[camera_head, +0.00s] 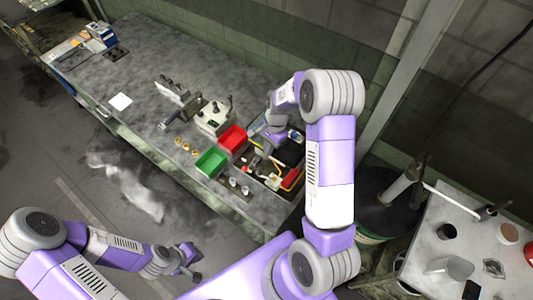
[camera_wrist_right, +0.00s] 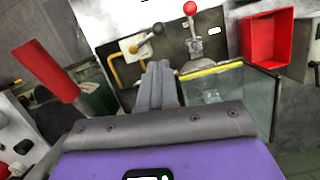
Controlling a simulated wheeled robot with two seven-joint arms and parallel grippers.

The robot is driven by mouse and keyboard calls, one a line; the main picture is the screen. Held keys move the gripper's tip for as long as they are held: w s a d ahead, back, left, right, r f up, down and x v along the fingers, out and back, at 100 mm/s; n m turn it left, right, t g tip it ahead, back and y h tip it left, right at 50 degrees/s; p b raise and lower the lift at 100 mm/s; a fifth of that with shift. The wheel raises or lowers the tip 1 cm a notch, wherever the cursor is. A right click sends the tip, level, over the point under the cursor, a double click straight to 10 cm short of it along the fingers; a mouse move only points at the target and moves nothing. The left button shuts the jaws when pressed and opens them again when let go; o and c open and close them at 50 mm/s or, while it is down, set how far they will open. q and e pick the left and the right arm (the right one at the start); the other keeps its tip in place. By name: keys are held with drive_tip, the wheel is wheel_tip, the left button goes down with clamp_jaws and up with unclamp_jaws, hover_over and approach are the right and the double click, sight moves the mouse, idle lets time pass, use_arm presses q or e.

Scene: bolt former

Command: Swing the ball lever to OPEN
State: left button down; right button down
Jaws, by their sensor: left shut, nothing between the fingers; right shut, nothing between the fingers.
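In the right wrist view, a lever with a red ball (camera_wrist_right: 190,8) stands upright from a slotted metal plate. To its left is a lever with a black ball (camera_wrist_right: 158,29), tilted to the right on a pale mount. I cannot tell which is the ball lever, and no OPEN mark is readable. My right gripper (camera_wrist_right: 157,70) is shut and empty, its fingertips below both levers in the picture, with no visible contact. In the head view, my left gripper (camera_head: 190,262) is shut and empty, low at the left, away from the bench.
A clear guard with a yellow edge (camera_wrist_right: 212,70) stands right of my right fingers, with a red bin (camera_wrist_right: 265,48) beyond. In the head view, the bench (camera_head: 150,60) holds a grey machine (camera_head: 214,118), a green bin (camera_head: 210,162) and several small parts.

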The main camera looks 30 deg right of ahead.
use_arm(q)
drive_tip(key=shift+r, duration=0.3)
use_arm(e)
drive_tip(key=x, duration=0.8)
drive_tip(key=shift+w+a+f, duration=0.1)
drive_tip(key=shift+f, duration=0.1)
